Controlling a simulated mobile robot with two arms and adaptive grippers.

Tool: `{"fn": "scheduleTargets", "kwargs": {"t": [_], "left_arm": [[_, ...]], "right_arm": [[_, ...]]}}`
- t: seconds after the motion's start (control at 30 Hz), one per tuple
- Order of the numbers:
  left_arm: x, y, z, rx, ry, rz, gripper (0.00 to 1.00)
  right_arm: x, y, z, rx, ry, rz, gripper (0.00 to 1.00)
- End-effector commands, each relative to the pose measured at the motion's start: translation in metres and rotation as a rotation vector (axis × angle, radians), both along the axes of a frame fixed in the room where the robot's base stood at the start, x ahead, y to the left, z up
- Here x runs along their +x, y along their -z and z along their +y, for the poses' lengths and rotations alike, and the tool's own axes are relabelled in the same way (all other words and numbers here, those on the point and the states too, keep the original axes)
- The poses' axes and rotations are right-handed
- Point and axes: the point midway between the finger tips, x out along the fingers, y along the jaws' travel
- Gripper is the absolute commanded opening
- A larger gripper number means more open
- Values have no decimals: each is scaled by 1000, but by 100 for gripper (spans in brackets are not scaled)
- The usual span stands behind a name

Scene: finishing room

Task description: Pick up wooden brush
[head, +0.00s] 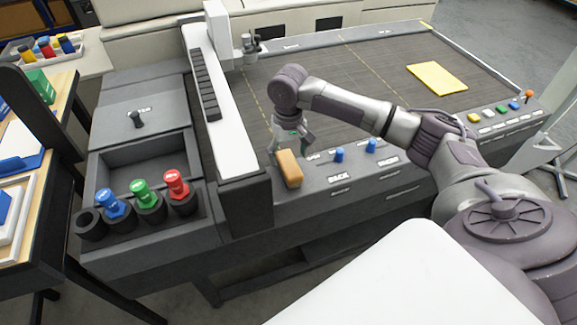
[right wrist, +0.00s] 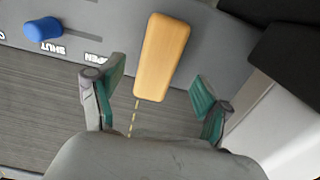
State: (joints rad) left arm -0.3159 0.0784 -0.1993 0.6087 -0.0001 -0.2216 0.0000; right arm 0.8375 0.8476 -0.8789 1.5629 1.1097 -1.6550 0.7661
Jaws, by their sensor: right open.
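The wooden brush (head: 289,168) shows as a tan block with rounded corners. It lies on the grey front panel of the machine, near the left end, beside the white gantry. In the right wrist view the brush (right wrist: 163,57) lies ahead of and between the fingertips. My right gripper (head: 290,143) is just behind the brush in the head view. It is open and empty, with green finger pads apart on either side in the right wrist view (right wrist: 157,92). Any bristles under the brush are hidden. My left gripper is not in view.
Blue knobs (head: 339,155) stand on the panel right of the brush. The white gantry (head: 228,95) rises to its left. Blue, green and red-capped bottles (head: 147,194) stand in holders further left. A yellow sheet (head: 437,78) lies on the machine bed.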

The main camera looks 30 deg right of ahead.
Motion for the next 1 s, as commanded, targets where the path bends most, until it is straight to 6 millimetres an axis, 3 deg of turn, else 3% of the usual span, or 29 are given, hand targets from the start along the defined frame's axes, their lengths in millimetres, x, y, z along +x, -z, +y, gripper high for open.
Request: {"fn": "scheduleTargets", "kwargs": {"t": [0.27,0.4,0.67,1.0], "left_arm": [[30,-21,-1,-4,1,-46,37],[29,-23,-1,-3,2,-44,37],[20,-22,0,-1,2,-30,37],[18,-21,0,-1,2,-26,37]], "right_arm": [[2,33,-3,-1,1,4,77],[2,49,-3,-2,0,1,77],[3,53,-3,-1,-1,-1,77],[3,52,-3,-1,-1,-1,22]]}}
